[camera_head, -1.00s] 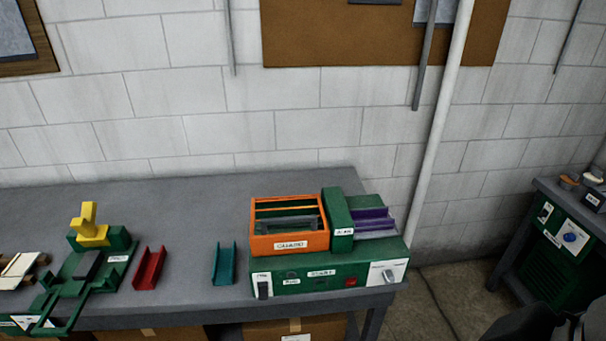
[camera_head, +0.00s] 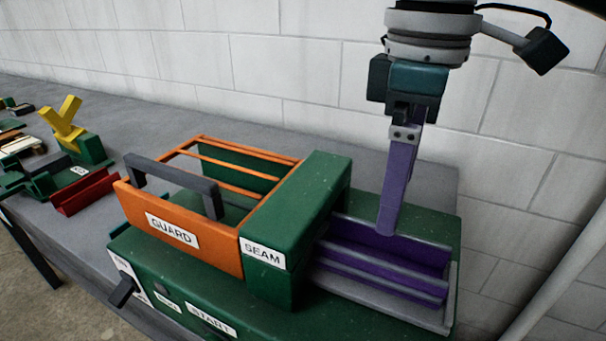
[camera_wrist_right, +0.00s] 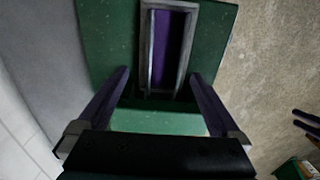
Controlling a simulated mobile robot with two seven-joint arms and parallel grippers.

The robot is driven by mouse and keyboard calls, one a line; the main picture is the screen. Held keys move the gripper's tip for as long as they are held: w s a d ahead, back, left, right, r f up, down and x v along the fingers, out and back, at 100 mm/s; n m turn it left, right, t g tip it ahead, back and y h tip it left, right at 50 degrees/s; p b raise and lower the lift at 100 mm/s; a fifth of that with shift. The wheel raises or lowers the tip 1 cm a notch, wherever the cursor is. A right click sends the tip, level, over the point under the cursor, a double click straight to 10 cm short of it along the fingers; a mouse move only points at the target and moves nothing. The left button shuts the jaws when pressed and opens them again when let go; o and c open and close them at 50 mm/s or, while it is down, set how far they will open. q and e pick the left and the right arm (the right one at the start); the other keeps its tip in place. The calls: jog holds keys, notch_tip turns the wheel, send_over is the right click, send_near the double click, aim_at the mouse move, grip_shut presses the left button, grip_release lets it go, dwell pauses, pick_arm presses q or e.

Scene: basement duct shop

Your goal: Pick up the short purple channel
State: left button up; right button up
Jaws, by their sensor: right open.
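The short purple channel (camera_head: 420,257) lies in a grey-edged tray (camera_head: 447,300) at the right end of the green seam machine (camera_head: 325,185). In the right wrist view the channel (camera_wrist_right: 173,47) shows beyond the fingertips, inside its grey frame. My right gripper (camera_head: 387,230) hangs pointing down over the tray. Its fingers are purple too, and one largely hides the other in the head view. In the right wrist view the gripper (camera_wrist_right: 159,75) is open, fingers well apart, nothing between them. I cannot tell whether the fingertips touch the tray. My left gripper is not in view.
An orange guard (camera_head: 215,250) with a dark handle stands left of the seam block. A red channel (camera_head: 86,192) and a green fixture with a yellow piece (camera_head: 65,125) are on the grey bench at left. A white pipe (camera_head: 560,265) rises at right.

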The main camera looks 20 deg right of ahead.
aim_at(383, 247)
jog(key=f, duration=0.3)
jog(key=shift+s+a+f, duration=0.1)
jog(key=shift+a+f, duration=0.2)
jog(key=shift+a, duration=0.05)
jog(key=f, duration=0.3)
jog(key=f+p, duration=0.1)
jog(key=shift+s+f, duration=0.25)
jog(key=shift+f, duration=0.5)
jog(key=c, duration=1.3)
jog(key=shift+c, duration=0.3)
jog(key=shift+r, duration=0.15)
